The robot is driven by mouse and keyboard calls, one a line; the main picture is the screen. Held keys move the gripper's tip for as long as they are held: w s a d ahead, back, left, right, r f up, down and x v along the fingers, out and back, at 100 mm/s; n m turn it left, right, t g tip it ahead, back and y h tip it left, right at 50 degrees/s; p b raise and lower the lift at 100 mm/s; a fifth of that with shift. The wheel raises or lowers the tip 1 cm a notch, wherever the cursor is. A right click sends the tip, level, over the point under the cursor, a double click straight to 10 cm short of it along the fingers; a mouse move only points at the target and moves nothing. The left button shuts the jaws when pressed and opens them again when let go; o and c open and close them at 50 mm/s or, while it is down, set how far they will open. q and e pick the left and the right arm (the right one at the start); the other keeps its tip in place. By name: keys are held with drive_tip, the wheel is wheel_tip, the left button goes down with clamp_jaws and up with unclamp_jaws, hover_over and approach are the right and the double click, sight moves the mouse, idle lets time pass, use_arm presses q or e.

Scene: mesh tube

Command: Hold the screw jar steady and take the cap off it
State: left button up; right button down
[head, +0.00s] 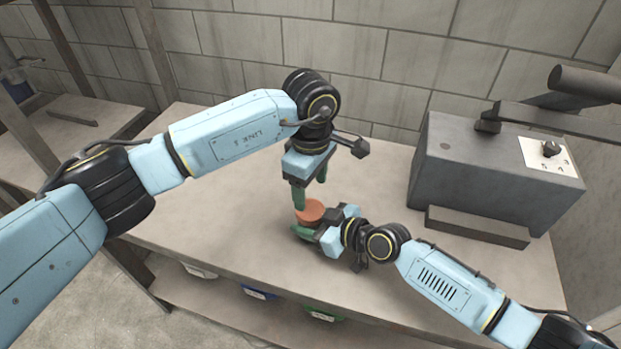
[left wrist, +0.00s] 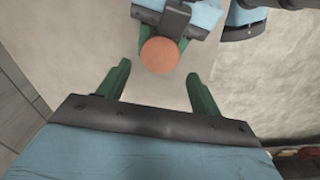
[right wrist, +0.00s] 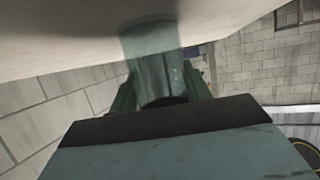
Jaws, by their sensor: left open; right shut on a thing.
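The screw jar is translucent and grey-green in the right wrist view (right wrist: 150,55), standing on the bench (head: 215,215). My right gripper (right wrist: 160,78) is shut on its body from the side. The orange round cap (head: 311,211) is on top of the jar in the head view and shows from above in the left wrist view (left wrist: 160,56). My left gripper (head: 311,187) points down from above the cap. The jar's body is mostly hidden by my right gripper in the head view.
A grey metal box (head: 470,185) with a numbered dial plate and a dark bar stands at the right of the bench. A block wall (head: 400,60) is behind. Bins sit under the front edge. The bench left of the jar is clear.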

sight(311, 209)
use_arm(q)
drive_tip(key=m, duration=0.2)
drive_tip(key=r+m, duration=0.1)
drive_tip(key=m, duration=0.3)
drive_tip(key=shift+r, duration=0.25)
drive_tip(key=shift+f, duration=0.15)
wheel_tip(311, 209, down, 8)
drive_tip(key=shift+r, duration=0.15)
